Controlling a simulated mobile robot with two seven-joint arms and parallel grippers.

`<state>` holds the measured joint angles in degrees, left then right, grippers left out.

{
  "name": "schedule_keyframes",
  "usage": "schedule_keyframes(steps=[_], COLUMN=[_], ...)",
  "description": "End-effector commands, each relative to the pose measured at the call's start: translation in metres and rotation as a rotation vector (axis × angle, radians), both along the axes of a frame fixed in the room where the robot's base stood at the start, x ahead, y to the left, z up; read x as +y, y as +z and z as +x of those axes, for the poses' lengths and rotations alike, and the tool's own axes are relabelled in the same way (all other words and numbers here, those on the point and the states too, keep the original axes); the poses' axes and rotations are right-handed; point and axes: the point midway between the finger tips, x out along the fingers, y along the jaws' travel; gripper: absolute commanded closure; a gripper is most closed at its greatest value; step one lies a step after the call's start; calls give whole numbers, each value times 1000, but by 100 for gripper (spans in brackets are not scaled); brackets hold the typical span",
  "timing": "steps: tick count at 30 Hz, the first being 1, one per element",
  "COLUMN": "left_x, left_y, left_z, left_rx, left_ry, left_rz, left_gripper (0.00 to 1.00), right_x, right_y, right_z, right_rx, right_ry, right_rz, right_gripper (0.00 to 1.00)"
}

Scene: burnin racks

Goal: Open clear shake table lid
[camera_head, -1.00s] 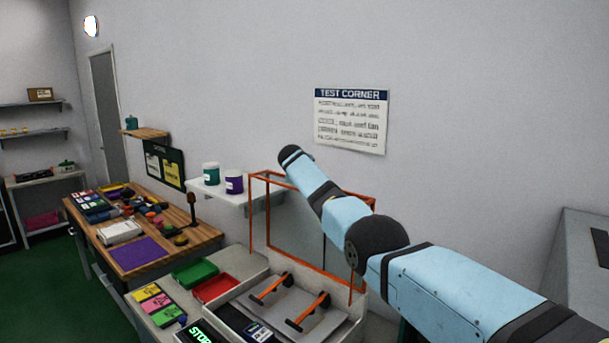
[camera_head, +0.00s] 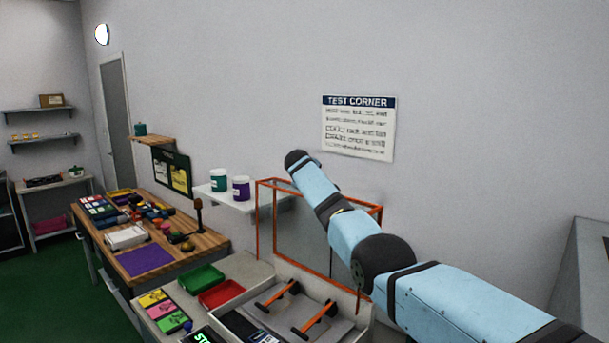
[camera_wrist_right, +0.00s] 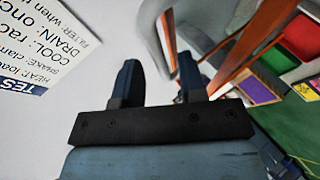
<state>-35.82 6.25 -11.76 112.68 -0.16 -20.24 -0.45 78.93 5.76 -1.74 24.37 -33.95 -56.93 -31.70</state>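The clear lid with its orange frame (camera_head: 258,222) stands upright at the back of the shake table (camera_head: 345,328), close to the wall. My right arm passes in front of its right part. The table's bed with two orange-topped bars (camera_head: 314,314) is uncovered. In the right wrist view, my right gripper (camera_wrist_right: 160,75) has its fingers apart with nothing held between them. The orange frame (camera_wrist_right: 255,35) runs slantwise just right of the fingers; I cannot tell if they touch. In the head view this gripper is hidden behind the arm. My left gripper is in neither view.
A wall shelf (camera_head: 218,204) with two jars sits left of the lid. Green (camera_head: 201,278) and red (camera_head: 222,294) trays lie left of the table. A wooden workbench (camera_head: 195,262) stands further left. The wall with the test corner sign (camera_head: 358,128) is close behind.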

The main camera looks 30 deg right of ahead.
Motion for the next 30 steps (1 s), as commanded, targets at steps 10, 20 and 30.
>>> schedule_keyframes(steps=[10, 20, 30], left_x=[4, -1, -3], left_y=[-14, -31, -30], left_z=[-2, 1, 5], left_rx=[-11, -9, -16], left_ry=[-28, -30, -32], left_rz=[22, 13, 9], left_gripper=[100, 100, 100], right_x=[27, 63, 72], right_y=[20, 56, 67], right_z=[-31, -72, -84], right_rx=[-4, -2, 1], right_ry=[4, 5, 3], right_rz=[3, 0, 1], right_gripper=[63, 63, 63])
